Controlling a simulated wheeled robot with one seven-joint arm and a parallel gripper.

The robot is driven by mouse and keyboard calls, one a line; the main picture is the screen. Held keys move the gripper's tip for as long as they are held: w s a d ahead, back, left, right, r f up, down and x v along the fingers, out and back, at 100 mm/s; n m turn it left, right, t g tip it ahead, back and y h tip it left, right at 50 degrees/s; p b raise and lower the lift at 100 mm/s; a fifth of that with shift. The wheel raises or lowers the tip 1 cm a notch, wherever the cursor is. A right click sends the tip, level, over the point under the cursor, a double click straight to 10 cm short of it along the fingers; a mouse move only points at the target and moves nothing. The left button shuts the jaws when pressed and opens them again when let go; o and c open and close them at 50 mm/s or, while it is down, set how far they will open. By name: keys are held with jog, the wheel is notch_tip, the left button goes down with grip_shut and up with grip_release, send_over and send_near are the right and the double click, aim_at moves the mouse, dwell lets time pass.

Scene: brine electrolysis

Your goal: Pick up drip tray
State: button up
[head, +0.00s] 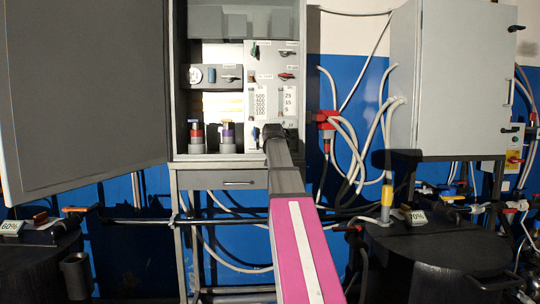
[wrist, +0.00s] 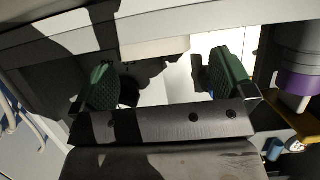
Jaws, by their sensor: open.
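I cannot pick out the drip tray with certainty in either view. My gripper (head: 283,134) reaches into the lower right of the open grey cabinet in the head view, in front of the white panel. In the wrist view my gripper (wrist: 163,78) has its two green-padded fingers wide apart. No object is clearly held between them. A pale block (wrist: 155,48) shows beyond the fingers, against a grey and white surface crossed by dark shadows. Whether it is part of the tray I cannot tell.
A red-banded container (head: 196,136) and a purple-banded container (head: 227,137) stand left of my gripper; the purple-banded container (wrist: 302,82) is close right in the wrist view. The large cabinet door (head: 85,95) stands open at left. A closed drawer (head: 237,182) lies below.

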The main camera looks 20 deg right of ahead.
jog(key=x, duration=0.4)
jog(key=shift+w+d+f, duration=0.1)
jog(key=shift+d+f, duration=0.2)
jog(key=shift+f, duration=0.05)
jog(key=shift+c, duration=0.3)
jog(key=c, duration=0.9)
jog(key=shift+r, duration=0.1)
jog(key=shift+c, duration=0.2)
